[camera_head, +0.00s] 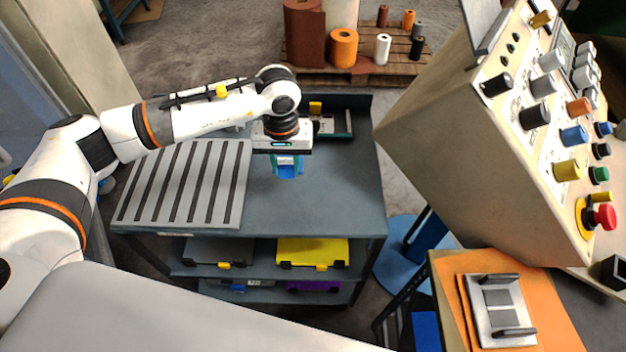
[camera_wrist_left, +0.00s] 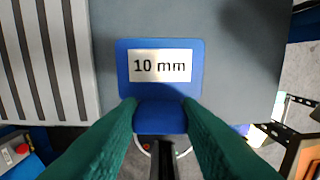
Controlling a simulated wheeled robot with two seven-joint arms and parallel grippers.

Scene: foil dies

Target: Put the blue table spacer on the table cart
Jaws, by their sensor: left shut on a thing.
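The blue table spacer (camera_wrist_left: 190,62) carries a white "10 mm" label and is held between the green fingers of my left gripper (camera_wrist_left: 160,118). In the head view the left gripper (camera_head: 287,165) points down over the cart top, with the blue spacer (camera_head: 290,171) at its fingertips. The table cart (camera_head: 330,205) has a dark grey top and lower shelves. I cannot tell whether the spacer touches the cart top or hangs just above it. My right gripper is not in view.
A slotted grey plate (camera_head: 187,185) covers the cart's left side. A small tray (camera_head: 335,125) stands at its back. A control console (camera_head: 500,130) stands right. The cart top's right part is clear.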

